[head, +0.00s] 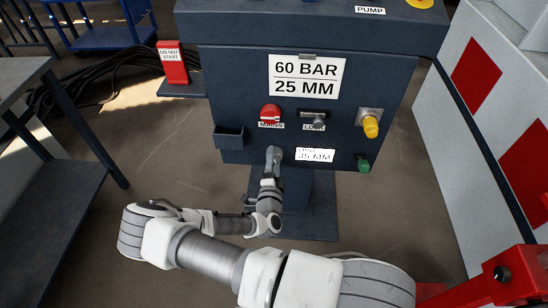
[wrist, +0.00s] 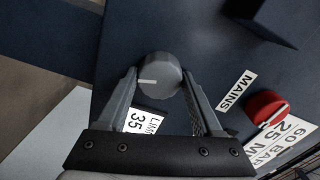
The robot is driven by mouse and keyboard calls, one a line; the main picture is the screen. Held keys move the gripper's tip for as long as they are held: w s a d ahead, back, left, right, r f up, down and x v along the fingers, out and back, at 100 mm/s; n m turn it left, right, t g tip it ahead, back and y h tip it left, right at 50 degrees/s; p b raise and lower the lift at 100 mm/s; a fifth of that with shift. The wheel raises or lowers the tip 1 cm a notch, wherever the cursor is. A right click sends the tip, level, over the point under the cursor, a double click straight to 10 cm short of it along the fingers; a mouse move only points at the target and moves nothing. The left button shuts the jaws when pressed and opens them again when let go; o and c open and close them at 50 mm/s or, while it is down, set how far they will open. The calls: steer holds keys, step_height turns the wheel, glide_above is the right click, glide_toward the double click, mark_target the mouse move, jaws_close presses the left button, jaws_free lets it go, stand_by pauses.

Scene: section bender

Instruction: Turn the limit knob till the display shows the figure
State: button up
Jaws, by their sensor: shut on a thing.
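The limit knob (wrist: 162,72) is a round grey knob with a white pointer line, which points left in the wrist view. My gripper (wrist: 160,85) has one finger on each side of it and is shut on it. In the head view my gripper (head: 273,158) reaches the lower front of the dark blue panel and hides the knob. The display (head: 315,155), just right of it, reads 35 MM. Part of it shows in the wrist view (wrist: 142,121) with "LIM" and "35". A white placard (head: 306,82) above reads 60 BAR, 25 MM.
Above the knob are a red mains switch (head: 270,114) and a lock switch (head: 313,122). A small dark box (head: 229,136) juts out at left. A red block (head: 172,63) reads DO NOT START.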

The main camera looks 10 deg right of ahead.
steer(key=shift+n, duration=0.3)
steer(key=o, duration=1.4)
steer(key=shift+c, duration=0.2)
